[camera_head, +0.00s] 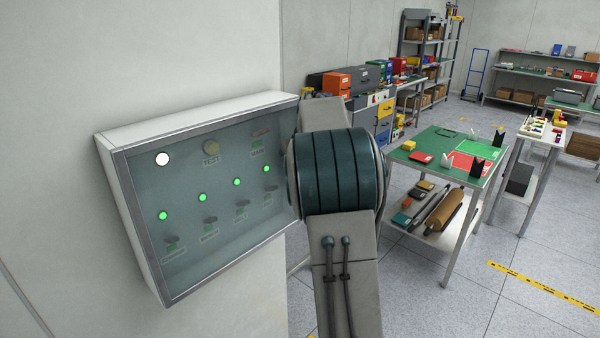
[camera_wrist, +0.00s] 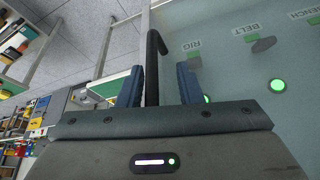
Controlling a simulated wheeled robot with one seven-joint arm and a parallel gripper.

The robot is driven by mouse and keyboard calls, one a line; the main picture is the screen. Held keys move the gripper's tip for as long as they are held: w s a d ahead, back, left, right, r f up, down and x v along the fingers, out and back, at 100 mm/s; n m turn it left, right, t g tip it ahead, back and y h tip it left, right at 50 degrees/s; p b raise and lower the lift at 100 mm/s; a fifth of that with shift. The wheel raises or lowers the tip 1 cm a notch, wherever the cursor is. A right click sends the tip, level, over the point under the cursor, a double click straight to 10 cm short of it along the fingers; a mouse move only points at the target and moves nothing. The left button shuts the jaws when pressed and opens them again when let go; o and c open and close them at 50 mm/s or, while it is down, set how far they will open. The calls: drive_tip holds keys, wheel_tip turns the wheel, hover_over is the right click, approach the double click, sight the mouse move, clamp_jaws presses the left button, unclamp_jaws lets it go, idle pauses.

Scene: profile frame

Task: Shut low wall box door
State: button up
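The wall box (camera_head: 128,215) is a pale shallow case on the wall at left in the head view. Its clear door (camera_head: 225,262) has a grey frame and lies flush or nearly flush with the case; its right edge is partly behind my arm, so a small gap cannot be ruled out. Lit green lamps and switches show through the pane, also in the wrist view (camera_wrist: 235,75). My gripper (camera_wrist: 163,85) is hidden behind my arm in the head view. In the wrist view its two blue fingers stand apart, with a dark bent handle (camera_wrist: 153,60) between them; contact is unclear.
A work table (camera_head: 445,150) with a green top and a loaded lower shelf stands right of my arm. Drawers and coloured bins (camera_head: 340,83) line the back wall. Open grey floor (camera_head: 470,305) lies at lower right, with a yellow-black floor strip (camera_head: 540,285).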

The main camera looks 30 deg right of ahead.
drive_tip(key=shift+s+d, duration=0.2)
drive_tip(key=shift+d, duration=0.1)
drive_tip(key=b+v, duration=0.1)
drive_tip(key=v, duration=1.2)
drive_tip(key=shift+a+r, duration=0.2)
drive_tip(key=shift+r, duration=0.15)
drive_tip(key=s+a+f, duration=0.4)
drive_tip(key=s+a, duration=0.2)
drive_tip(key=s, duration=0.1)
drive_tip(key=s+a+f, duration=0.3)
drive_tip(key=s+a, duration=0.4)
drive_tip(key=s+a+f, duration=0.3)
drive_tip(key=s+f, duration=0.3)
drive_tip(key=s, duration=0.1)
drive_tip(key=s+a+f+g, duration=0.1)
drive_tip(key=s+a+f, duration=0.2)
drive_tip(key=s+f, duration=0.3)
drive_tip(key=shift+s+a+f+m, duration=0.25)
drive_tip(key=shift+s+a+m, duration=0.05)
drive_tip(key=shift+s, duration=0.9)
drive_tip(key=shift+d, duration=0.1)
